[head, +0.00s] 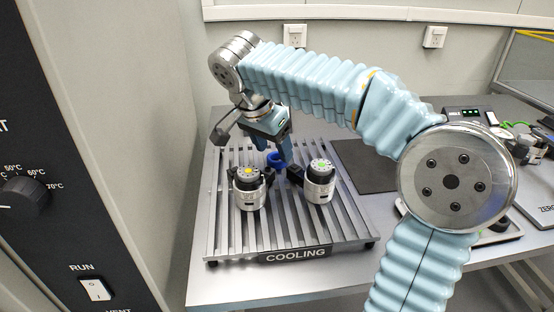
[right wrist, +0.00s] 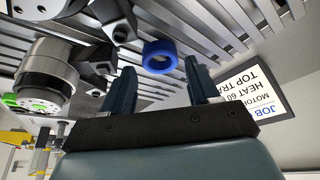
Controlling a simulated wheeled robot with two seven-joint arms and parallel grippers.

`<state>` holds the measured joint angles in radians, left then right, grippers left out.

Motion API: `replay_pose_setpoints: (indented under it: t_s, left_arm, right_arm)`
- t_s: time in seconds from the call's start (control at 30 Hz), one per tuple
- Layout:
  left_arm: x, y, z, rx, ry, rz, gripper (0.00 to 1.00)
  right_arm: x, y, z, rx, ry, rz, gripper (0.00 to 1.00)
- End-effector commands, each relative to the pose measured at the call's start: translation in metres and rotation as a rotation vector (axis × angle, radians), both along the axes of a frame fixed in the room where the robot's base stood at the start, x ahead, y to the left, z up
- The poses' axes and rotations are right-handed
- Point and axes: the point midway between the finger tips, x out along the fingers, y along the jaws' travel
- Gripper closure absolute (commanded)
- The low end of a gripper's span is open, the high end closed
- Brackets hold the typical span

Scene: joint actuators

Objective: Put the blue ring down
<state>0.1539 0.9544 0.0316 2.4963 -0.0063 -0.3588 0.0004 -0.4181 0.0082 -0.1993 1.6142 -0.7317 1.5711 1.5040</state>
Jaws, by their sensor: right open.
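The blue ring (head: 275,160) is on the slats of the cooling rack (head: 292,253), behind and between two actuators. In the right wrist view the blue ring (right wrist: 158,46) shows just beyond my fingertips, with the slats behind it. My right gripper (head: 279,149) points down over the rack at the ring. In the right wrist view its two fingers (right wrist: 159,80) are apart, with a gap on both sides of the ring and nothing held. Whether the ring lies fully flat is hard to tell. My left gripper is not in view.
A yellow-marked actuator (head: 249,188) and a green-marked actuator (head: 319,181) stand on the rack close to the ring. A dark mat (head: 365,168) lies right of the rack. A job sign (right wrist: 262,87) shows in the right wrist view. An oven-like panel (head: 75,180) rises at the left.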

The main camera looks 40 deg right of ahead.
Motion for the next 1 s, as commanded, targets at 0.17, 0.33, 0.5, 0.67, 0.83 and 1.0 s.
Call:
replay_pose_setpoints:
  t_s: [0.17,0.33,0.5,0.67,0.83,1.0]
  left_arm:
    - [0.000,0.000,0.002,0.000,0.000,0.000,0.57]
    - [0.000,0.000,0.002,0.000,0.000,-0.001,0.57]
    - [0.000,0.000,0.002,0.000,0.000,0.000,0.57]
    - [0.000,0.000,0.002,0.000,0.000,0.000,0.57]
    - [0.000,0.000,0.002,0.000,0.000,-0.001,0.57]
    - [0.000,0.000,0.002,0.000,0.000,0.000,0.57]
  right_arm:
    - [0.003,-0.009,-0.020,0.000,0.001,0.000,0.40]
    - [0.003,-0.010,-0.024,0.000,0.001,0.000,0.40]
    - [0.003,-0.010,-0.023,0.000,0.000,0.000,0.52]
    - [0.003,-0.010,-0.023,0.000,0.000,0.000,0.77]
    - [0.003,-0.010,-0.023,0.000,0.000,0.000,0.87]
    - [0.004,-0.010,-0.020,0.000,-0.001,0.000,0.87]
